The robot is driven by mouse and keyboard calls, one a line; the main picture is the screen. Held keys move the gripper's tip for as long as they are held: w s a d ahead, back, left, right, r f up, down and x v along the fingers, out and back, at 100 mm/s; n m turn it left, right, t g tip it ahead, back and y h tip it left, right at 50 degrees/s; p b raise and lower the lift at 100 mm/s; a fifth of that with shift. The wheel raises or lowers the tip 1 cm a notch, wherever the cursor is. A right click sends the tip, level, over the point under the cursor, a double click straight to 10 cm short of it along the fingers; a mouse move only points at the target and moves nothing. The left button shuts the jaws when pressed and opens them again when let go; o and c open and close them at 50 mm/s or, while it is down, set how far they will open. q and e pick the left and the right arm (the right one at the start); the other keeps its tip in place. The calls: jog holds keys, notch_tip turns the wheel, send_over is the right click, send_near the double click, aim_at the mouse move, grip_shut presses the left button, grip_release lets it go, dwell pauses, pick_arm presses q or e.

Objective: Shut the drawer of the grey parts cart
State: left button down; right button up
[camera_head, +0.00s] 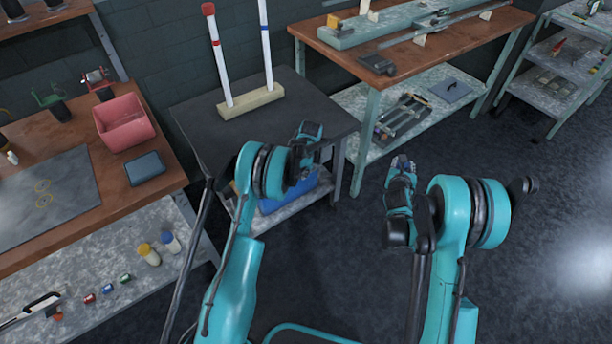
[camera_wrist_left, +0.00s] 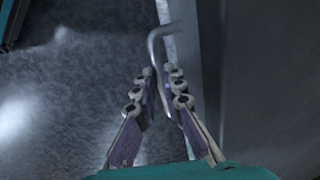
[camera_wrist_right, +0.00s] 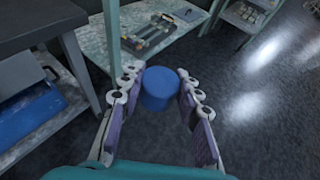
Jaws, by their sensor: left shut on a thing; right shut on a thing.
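The grey parts cart (camera_head: 225,110) with its dark top stands left of centre in the head view. Its side also shows at the left of the right wrist view (camera_wrist_right: 42,22). In the left wrist view my left gripper (camera_wrist_left: 161,78) is shut on a bent metal handle (camera_wrist_left: 158,34) beside a grey panel (camera_wrist_left: 210,60). How far the drawer is out cannot be told. My right gripper (camera_head: 401,165), right of the cart, is shut on a blue cylinder (camera_wrist_right: 159,88).
Two white tubes stand in a wooden block (camera_head: 252,103) on the cart top. A blue bin (camera_wrist_right: 25,112) sits on the cart's lower shelf. A workbench (camera_head: 405,45) is behind, and another bench (camera_head: 75,225) is at left. Floor at right is clear.

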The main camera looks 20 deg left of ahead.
pick_arm(q)
jog(key=c, duration=1.6)
grip_release()
jog(key=shift+w+a, duration=0.2)
